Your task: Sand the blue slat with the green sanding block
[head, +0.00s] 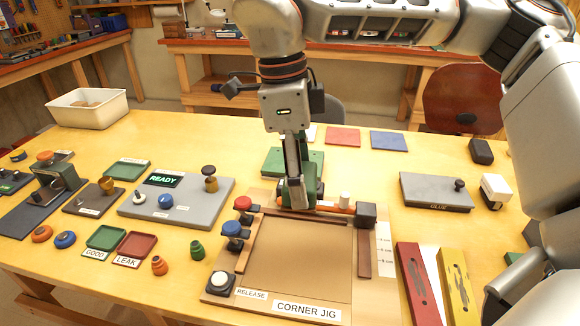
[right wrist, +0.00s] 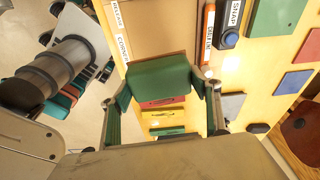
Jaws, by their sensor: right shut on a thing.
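My right gripper (head: 296,190) comes down from the top of the head view and is shut on the green sanding block (head: 312,186). It holds the block at the back edge of the corner jig, close to an orange bar (head: 328,207). In the right wrist view the green sanding block (right wrist: 160,78) sits between both fingers. I cannot tell if it touches anything below. No blue slat can be made out. A red slat (head: 416,285) and a yellow slat (head: 457,288) lie at the front right. My left gripper is not in view.
The corner jig (head: 250,275) has a bare brown bed and knobs on its left. Behind it lie green, red (head: 343,136) and blue (head: 389,141) squares. A glue plate (head: 436,192) is to the right, a READY panel (head: 175,205) to the left, and a white bin (head: 88,107) far left.

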